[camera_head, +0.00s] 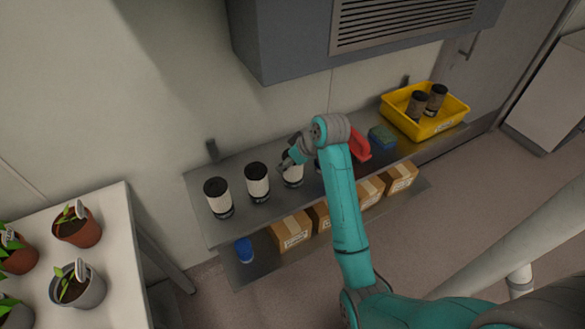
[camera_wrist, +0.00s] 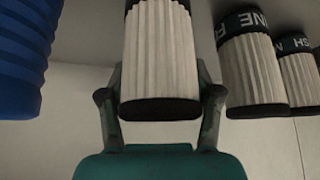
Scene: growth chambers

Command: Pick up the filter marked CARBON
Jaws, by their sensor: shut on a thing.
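A white pleated filter with dark ends (camera_wrist: 160,60) stands between the two fingers of my gripper (camera_wrist: 160,95) in the wrist view, and the gripper is shut on it. In the head view my gripper (camera_head: 291,160) is at this filter (camera_head: 293,176), third from the left on the shelf. Its label is not readable in either view. Two more white filters with dark ends stand to its left in the head view, one nearer (camera_head: 257,182) and one at the end (camera_head: 217,198). The wrist view shows neighbouring filters (camera_wrist: 252,75) with partly readable dark bands, one ending in "NE".
A ribbed blue object (camera_wrist: 25,55) is at the wrist view's left. A yellow bin (camera_head: 457,112) holds two dark cylinders. A red object (camera_head: 361,145) and a blue-green block (camera_head: 382,137) lie on the shelf (camera_head: 233,232). Cardboard boxes (camera_head: 291,231) sit below.

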